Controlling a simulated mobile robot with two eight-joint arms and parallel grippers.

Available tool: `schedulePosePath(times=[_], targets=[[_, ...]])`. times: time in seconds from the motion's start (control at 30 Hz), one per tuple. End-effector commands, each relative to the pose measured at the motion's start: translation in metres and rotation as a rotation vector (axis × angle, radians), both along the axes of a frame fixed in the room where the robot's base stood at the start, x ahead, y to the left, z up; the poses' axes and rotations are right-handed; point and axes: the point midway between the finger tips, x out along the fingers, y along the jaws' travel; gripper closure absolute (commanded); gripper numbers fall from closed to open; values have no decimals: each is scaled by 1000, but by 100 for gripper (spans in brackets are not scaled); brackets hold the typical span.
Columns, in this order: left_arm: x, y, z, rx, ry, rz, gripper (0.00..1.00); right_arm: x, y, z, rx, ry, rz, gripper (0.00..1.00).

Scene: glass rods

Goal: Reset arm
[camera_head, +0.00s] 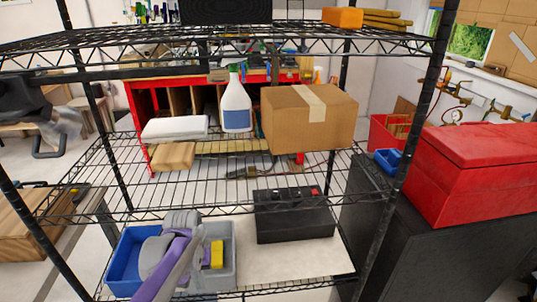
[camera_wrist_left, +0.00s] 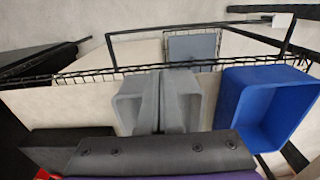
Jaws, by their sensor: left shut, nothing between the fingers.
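My left arm (camera_head: 178,250), grey and purple, reaches over the lower shelf in the head view, in front of a blue bin and a grey bin. My left gripper (camera_wrist_left: 160,80) is shut and empty in the wrist view, with its fingers in front of the grey bin (camera_wrist_left: 127,102). The arm hides part of both bins in the head view. The fingertips are hard to pick out there. My right gripper is in neither view. No glass rod can be made out.
The blue bin (camera_head: 130,250) stands left of the grey bin (camera_head: 225,272), near a yellow block (camera_head: 217,254). A black case (camera_head: 293,220) stands right. The shelf above holds a cardboard box (camera_head: 308,120) and a spray bottle (camera_head: 236,105). Black posts frame the rack.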

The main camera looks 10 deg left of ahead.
Motion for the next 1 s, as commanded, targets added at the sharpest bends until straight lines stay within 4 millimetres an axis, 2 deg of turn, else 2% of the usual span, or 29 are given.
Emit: schedulePosePath(times=[0.17,0.4,0.6,0.8,1.0], targets=[[-21,-10,21,6,-51,-29,100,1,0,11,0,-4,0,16],[-88,-36,62,27,-227,-117,100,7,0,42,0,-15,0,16],[-137,-51,73,44,-370,-186,100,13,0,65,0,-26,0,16],[-160,-58,71,53,-452,-222,100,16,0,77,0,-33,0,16],[-164,-59,69,55,-468,-230,100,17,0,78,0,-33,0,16]])
